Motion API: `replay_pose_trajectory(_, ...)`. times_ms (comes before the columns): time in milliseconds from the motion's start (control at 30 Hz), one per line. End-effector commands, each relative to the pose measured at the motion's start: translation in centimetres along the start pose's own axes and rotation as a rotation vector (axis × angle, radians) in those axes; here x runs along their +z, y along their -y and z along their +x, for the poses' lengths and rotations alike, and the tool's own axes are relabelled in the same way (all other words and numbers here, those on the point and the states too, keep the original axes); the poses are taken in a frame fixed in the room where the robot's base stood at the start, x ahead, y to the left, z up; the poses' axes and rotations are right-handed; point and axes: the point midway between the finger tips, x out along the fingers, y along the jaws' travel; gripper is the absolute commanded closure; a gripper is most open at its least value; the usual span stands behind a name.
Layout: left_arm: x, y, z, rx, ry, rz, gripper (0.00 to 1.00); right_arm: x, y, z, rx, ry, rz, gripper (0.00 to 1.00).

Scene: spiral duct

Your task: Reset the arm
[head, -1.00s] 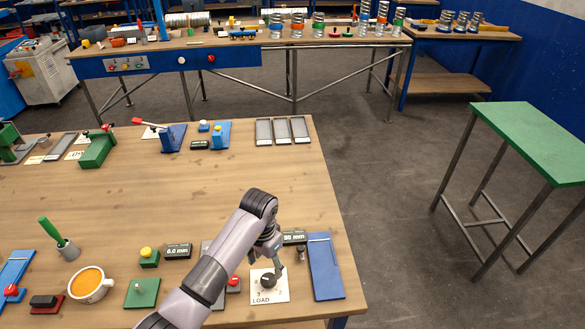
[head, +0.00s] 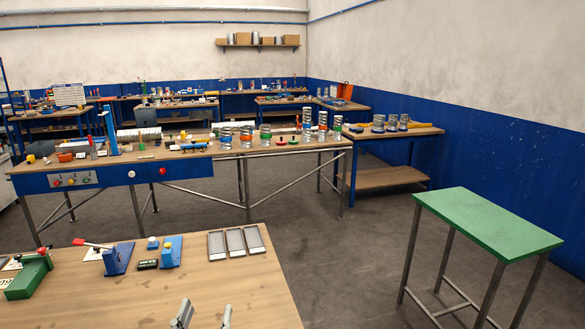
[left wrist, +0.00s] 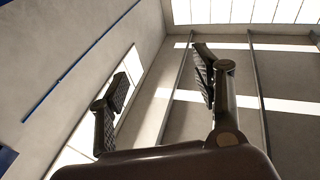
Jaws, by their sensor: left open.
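My left gripper (head: 204,314) shows at the bottom edge of the head view. Only its two fingertips are in the picture, apart from each other, over the bare wood of the near workbench (head: 255,290). In the left wrist view the same gripper (left wrist: 158,85) is open and empty, its two fingers spread wide. My right gripper is not in view.
On the near bench stand a green clamp (head: 30,275), blue devices (head: 118,258) and grey trays (head: 236,243). A green-topped table (head: 490,222) stands at right. A long bench (head: 205,165) with spiral ducts stands behind. Grey floor between them is clear.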

Motion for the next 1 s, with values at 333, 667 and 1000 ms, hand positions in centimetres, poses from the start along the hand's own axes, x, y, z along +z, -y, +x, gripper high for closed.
replay_pose_trajectory(333,11.5,8.3,-15.7,-0.355,0.824,0.051,0.41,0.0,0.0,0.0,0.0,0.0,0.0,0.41)
replay_pose_trajectory(667,14.5,4.4,-27.1,-0.103,1.326,0.095,0.41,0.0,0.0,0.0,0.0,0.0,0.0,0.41)
replay_pose_trajectory(1000,20.6,2.4,-31.8,0.064,1.505,0.114,0.41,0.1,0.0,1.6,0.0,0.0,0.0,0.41)
